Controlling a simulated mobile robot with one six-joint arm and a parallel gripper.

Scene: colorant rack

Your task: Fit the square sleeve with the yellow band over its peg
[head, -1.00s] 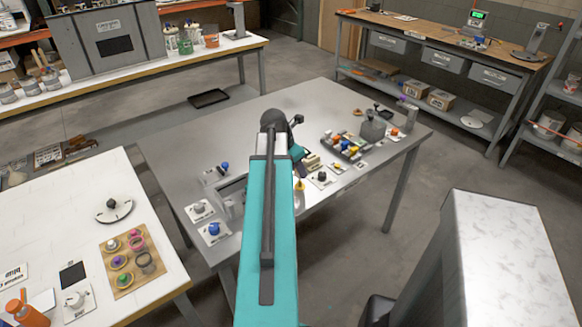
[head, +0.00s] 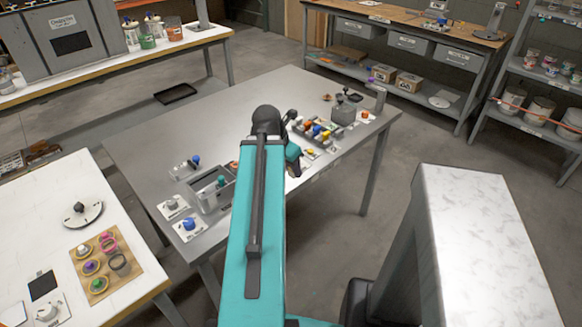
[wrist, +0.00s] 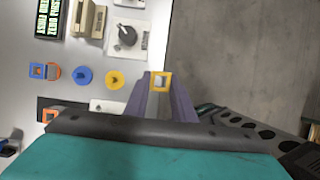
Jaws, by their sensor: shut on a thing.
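The square sleeve with the yellow band (wrist: 161,81) is between the tips of my gripper (wrist: 165,84) in the wrist view. I look at its square yellow end, with a pale centre. My gripper is shut on it, at the grey table's edge with the floor to its right. A yellow disc (wrist: 115,79) and a blue disc (wrist: 84,75) lie on the table to its left, apart from it. I cannot tell which thing is the sleeve's peg. In the head view my own arm hides the gripper tips and the sleeve.
Blue (wrist: 37,70) and orange (wrist: 53,71) square pieces stand farther left. A card with a dark knob (wrist: 126,35) and a beige block (wrist: 88,18) are at the top. In the head view, the grey table (head: 150,125) has a clear middle; a grey tray (head: 208,200) sits left of my arm.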

